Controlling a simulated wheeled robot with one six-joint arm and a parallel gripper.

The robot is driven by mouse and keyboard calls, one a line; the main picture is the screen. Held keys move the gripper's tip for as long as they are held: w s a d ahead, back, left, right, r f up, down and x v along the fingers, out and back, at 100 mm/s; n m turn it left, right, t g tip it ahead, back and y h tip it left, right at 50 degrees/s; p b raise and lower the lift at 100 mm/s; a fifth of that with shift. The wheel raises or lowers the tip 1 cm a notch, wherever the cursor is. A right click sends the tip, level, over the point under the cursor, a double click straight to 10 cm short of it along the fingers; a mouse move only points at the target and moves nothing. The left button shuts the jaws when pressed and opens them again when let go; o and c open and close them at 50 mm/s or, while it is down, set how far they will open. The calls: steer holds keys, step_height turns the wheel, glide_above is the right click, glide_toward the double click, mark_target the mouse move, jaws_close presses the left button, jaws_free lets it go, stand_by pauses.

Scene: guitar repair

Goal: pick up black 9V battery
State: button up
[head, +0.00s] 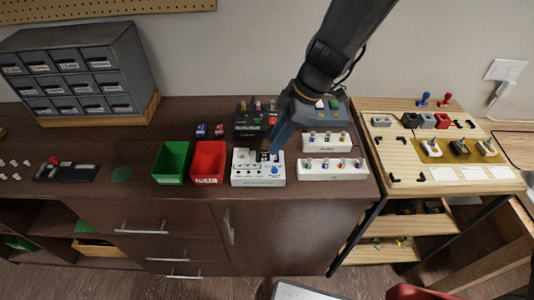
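My gripper (275,146) points down over the back part of a white box (245,180) with knobs and printing, near the middle of the dark bench. A dark patch (264,157) shows on top of the box right at the fingertips. I cannot tell whether it is the black 9V battery or a dark slot. The fingers look narrow and close together, and whether they hold anything is too small to tell. A black block (411,120) sits on the light wooden table at the right. I cannot make out what it is.
Green (171,161) and red (208,161) bins stand left of the white box. White strips with knobs (333,170) lie to its right, and a dark green unit (256,121) stands behind. A grey drawer cabinet (82,70) is at the back left. The bench front left of the bins is mostly clear.

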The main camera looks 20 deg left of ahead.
mark_target(267, 156)
steer(key=shift+p+x, duration=0.65)
steer(key=shift+x, duration=1.3)
jaws_close()
steer(key=shift+r, duration=0.1)
